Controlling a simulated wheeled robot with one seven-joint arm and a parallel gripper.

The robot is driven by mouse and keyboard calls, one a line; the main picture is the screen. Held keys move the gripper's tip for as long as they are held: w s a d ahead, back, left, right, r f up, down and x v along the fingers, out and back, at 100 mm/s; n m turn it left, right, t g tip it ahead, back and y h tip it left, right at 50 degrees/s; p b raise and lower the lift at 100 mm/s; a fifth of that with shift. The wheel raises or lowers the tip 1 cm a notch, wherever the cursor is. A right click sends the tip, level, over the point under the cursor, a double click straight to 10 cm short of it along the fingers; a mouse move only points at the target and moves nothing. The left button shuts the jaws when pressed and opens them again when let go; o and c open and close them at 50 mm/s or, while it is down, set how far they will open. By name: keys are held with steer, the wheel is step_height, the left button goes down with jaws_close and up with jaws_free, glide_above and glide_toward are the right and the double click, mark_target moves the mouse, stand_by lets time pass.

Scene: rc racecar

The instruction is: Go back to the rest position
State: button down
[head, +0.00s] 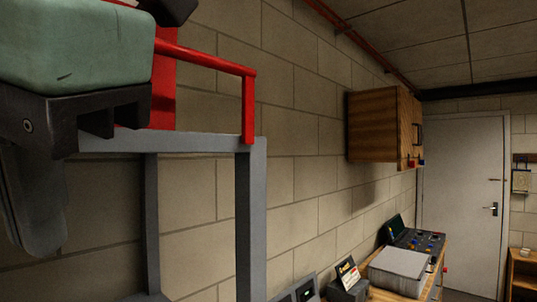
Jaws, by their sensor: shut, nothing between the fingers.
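My gripper does not show clearly anywhere in the head view, and no fingertips can be made out. A worn teal block on a dark bracket (75,55) fills the upper left corner, very close to the camera. A dark grey rounded piece hangs below it at the left edge. I cannot tell whether these parts belong to my arm.
A grey metal frame (249,220) with a red rail (249,105) stands close on the left, along a block wall. A wooden cabinet (375,127) hangs on the wall. A bench with a control panel (415,239) and a grey box (398,268) is at lower right. A closed door (460,190) is beyond.

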steer(key=w+d+f+m+g+h+b, duration=0.1)
steer(key=w+d+f+m+b, duration=0.2)
steer(key=f, duration=0.6)
steer(key=w+d+f+m+h+b, duration=0.15)
steer(key=d+f+m, duration=0.3)
steer(key=f, duration=0.55)
steer(key=d+f+m+g+b, duration=0.1)
steer(key=d+f+m+b, duration=0.2)
steer(key=d+f+m, duration=0.6)
steer(key=d+f+m+g+b, duration=0.2)
steer(key=d+f+m, duration=0.8)
steer(key=f, duration=0.7)
steer(key=shift+d+b, duration=0.45)
steer(key=shift+b, duration=0.4)
